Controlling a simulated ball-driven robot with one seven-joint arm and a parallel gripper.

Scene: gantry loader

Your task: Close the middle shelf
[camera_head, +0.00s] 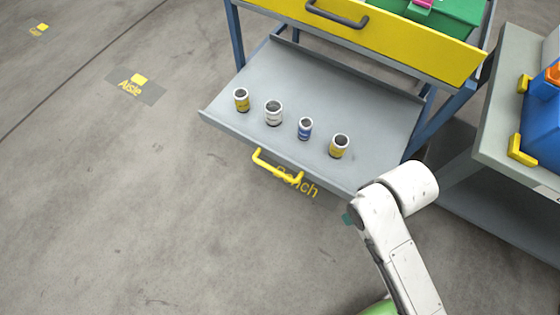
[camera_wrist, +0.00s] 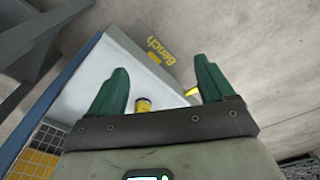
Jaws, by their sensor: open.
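A grey pull-out shelf (camera_head: 330,95) sticks out of a blue-framed rack, below a yellow-fronted level. I take it for the middle shelf; no level below it shows. Its yellow bar handle (camera_head: 277,166) is on the front edge. Several small cans stand upright on it, such as a white one (camera_head: 273,112) and a blue one (camera_head: 305,129). My gripper (camera_wrist: 160,84) is open, its green fingers spread, with a yellow can (camera_wrist: 142,105) in view between them. A yellow piece, probably the handle (camera_wrist: 192,91), shows beside the right finger. In the head view my arm hides most of the gripper, right of the handle.
The yellow front (camera_head: 400,40) above has a dark handle (camera_head: 337,14) and a green crate (camera_head: 448,17) behind it. A grey table (camera_head: 497,110) with a blue bin (camera_head: 543,125) stands close on the right. Open floor (camera_head: 130,200) lies left and in front.

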